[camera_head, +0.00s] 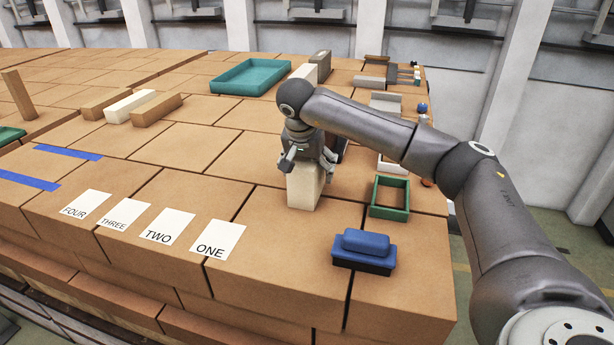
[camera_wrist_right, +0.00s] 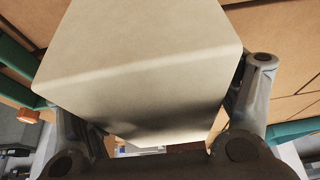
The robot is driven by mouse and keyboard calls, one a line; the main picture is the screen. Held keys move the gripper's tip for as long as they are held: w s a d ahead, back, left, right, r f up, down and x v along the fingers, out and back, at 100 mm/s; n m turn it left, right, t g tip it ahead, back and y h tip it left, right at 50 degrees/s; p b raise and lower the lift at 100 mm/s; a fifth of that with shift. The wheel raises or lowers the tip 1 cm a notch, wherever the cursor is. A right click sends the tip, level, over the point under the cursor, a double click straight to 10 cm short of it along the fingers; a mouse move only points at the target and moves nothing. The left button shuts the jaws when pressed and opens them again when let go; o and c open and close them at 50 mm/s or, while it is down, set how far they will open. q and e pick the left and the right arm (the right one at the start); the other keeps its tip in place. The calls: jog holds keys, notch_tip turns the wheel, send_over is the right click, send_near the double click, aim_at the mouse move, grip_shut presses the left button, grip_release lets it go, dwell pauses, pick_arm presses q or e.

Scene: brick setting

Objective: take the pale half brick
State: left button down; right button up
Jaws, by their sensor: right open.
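The pale half brick (camera_head: 303,190) stands upright on the brick surface near the right side in the head view. My right gripper (camera_head: 308,158) is over its top, with its fingers open on either side of it. In the right wrist view the pale half brick (camera_wrist_right: 140,60) fills the space between the fingers of the right gripper (camera_wrist_right: 165,112). A narrow gap shows beside the right finger; contact on the left side cannot be told. My left gripper is not in view.
A blue brush-like block (camera_head: 364,249) and a green open frame (camera_head: 389,198) lie to the right. Paper labels, including ONE (camera_head: 218,239), lie at the front left. A teal tray (camera_head: 249,77) and a long pale brick (camera_head: 130,106) are farther back.

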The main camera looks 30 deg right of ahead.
jog(key=shift+r, duration=0.1)
jog(key=c, duration=1.4)
jog(key=shift+c, duration=0.2)
